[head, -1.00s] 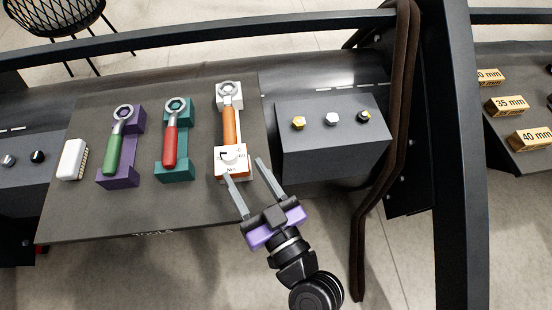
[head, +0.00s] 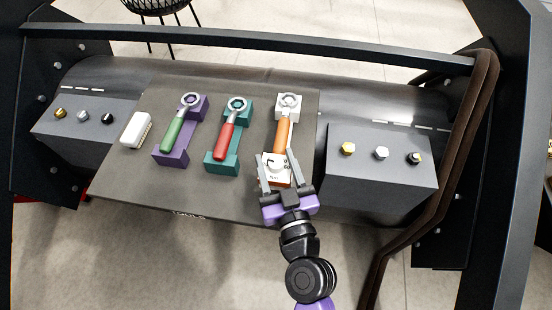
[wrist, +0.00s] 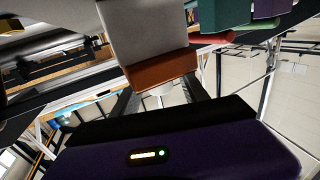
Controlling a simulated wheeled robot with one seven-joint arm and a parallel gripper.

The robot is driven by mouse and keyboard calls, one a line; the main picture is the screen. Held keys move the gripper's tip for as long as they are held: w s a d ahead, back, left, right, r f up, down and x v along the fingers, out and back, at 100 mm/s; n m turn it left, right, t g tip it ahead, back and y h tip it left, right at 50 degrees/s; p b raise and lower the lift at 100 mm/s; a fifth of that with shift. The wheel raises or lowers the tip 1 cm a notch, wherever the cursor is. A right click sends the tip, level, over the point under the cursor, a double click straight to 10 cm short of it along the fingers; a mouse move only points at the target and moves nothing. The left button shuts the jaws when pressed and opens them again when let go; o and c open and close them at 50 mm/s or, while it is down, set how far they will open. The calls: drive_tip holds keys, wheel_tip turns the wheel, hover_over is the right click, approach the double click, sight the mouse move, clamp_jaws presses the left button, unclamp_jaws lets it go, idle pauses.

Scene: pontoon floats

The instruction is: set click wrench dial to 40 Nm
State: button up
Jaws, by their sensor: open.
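The click wrench (head: 283,134) has an orange handle and a silver ring head and lies in a white cradle at the right of the dark mat. A white dial plate (head: 277,170) with dark markings sits at its near end; its reading is too small to make out. My gripper (head: 277,168) is open, with one finger on each side of the dial end. I cannot tell whether the fingers touch it. In the wrist view, a pale block with an orange lower part (wrist: 162,72) is just beyond the fingers, and a small white round piece shows between them.
A red wrench (head: 225,140) in a teal cradle and a green wrench (head: 175,132) in a purple cradle lie to the left. Boxes with bolts flank the mat, the right box (head: 380,180) close to my gripper.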

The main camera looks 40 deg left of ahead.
drive_tip(key=shift+c, duration=0.2)
clamp_jaws()
drive_tip(key=shift+a+r+m+t+h+p, duration=0.15)
drive_tip(key=shift+m+t+h+p, duration=0.15)
drive_tip(key=shift+p, duration=0.95)
drive_tip(key=shift+w+m+t+h+p, duration=0.1)
drive_tip(key=shift+m+t+h+p, duration=0.6)
drive_tip(key=shift+p, duration=1.3)
